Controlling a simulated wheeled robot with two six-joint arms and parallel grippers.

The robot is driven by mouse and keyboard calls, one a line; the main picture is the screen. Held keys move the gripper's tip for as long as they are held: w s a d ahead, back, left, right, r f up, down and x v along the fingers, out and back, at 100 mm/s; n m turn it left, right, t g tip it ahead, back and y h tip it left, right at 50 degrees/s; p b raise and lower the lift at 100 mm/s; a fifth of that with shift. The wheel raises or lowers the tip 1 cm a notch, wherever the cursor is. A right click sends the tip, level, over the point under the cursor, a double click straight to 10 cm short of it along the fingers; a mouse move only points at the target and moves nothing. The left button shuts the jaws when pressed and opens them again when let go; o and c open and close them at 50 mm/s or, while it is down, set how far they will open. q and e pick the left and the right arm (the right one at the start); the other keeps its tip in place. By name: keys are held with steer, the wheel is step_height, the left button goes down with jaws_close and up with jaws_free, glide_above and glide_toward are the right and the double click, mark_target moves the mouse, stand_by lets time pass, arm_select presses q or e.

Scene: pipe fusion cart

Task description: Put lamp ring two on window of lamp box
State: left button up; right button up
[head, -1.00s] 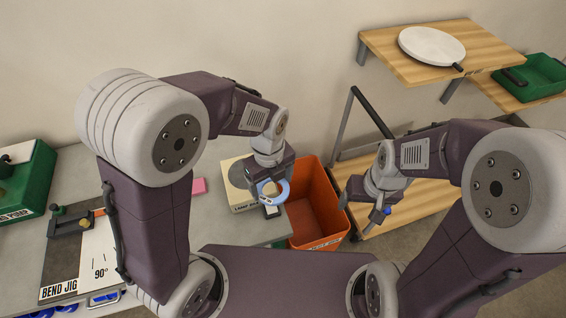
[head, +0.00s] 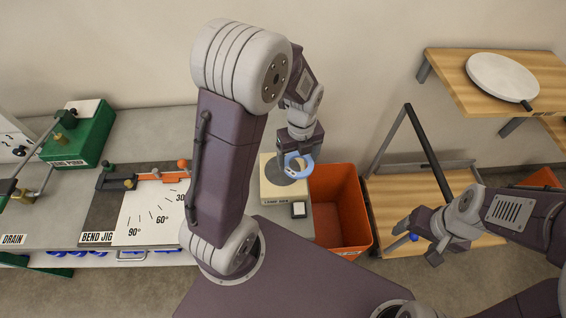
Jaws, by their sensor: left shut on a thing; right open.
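The lamp box (head: 286,193) is a cream box on the right end of the grey bench. Its dark round window (head: 275,172) shows on top, partly covered by the ring. My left gripper (head: 298,151) is shut on a light blue lamp ring (head: 306,170) and holds it at the window's right side. I cannot tell whether the ring touches the box. No other lamp ring can be made out. My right gripper (head: 413,243) is open and away to the right, in front of the wooden shelf.
An orange bin (head: 341,212) stands right of the lamp box. The bend jig (head: 150,215) and a green box (head: 85,138) are further left. A wooden shelf unit (head: 400,190) is at the right.

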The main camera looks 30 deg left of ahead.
arm_select(q)
steer(key=a+f, duration=0.1)
steer(key=a, duration=0.1)
steer(key=a+f, duration=0.2)
steer(key=a, duration=0.1)
steer(key=shift+w+a+f+p, duration=0.1)
steer(key=shift+w+a+p, duration=0.15)
steer(key=shift+a+p, duration=0.1)
step_height(320, 180, down, 4)
steer(key=shift+s+r, duration=0.1)
steer(key=shift+r, duration=0.15)
steer(key=shift+f, duration=0.35)
steer(key=shift+f, duration=0.15)
steer(key=o, duration=1.3)
